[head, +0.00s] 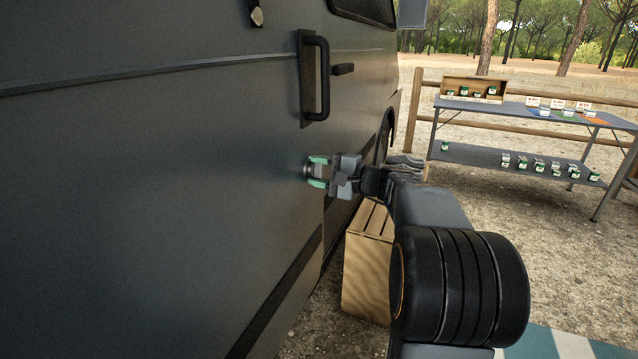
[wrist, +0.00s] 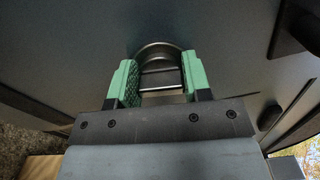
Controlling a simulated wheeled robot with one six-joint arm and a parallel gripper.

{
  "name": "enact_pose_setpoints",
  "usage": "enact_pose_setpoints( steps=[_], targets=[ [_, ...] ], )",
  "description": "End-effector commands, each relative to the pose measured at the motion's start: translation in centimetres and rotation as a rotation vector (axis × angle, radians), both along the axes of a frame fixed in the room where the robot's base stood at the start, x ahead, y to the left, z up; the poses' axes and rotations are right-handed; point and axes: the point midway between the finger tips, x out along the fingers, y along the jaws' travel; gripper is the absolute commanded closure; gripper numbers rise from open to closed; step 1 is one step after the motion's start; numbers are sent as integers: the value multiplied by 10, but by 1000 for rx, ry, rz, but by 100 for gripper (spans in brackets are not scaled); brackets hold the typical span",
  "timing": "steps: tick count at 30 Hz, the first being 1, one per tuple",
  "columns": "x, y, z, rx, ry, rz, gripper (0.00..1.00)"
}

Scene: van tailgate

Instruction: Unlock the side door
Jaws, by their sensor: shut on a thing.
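The grey side door (head: 170,190) of the van fills the left of the head view. Low on it, beneath the black door handle (head: 308,80), my gripper (head: 318,171) is at the panel. In the wrist view its green fingers (wrist: 161,84) are shut on a flat metal lock piece (wrist: 161,77). A round metal lock housing (wrist: 152,50) shows just beyond it against the door. Whether the lock piece is a key or a turning knob I cannot tell. The fingers hide its sides. The door looks closed.
A slatted wooden crate (head: 366,265) stands on the gravel below my arm, close to the van. A table (head: 530,112) with small jars on two levels stands at right, before a wooden fence (head: 417,95). A dark lever (head: 343,69) sticks out beside the handle.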

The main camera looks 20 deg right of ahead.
Motion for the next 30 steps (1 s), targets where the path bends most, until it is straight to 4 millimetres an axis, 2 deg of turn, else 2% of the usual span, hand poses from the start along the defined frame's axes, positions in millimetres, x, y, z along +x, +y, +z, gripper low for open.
enact_pose_setpoints(
  steps=[12, 29, 30],
  targets=[
    [0, -3, 1, -129, -125, -11, 79],
    [0, -3, 5, -147, -144, -12, 79],
    [0, -3, 5, -147, -144, -12, 53]
  ],
)
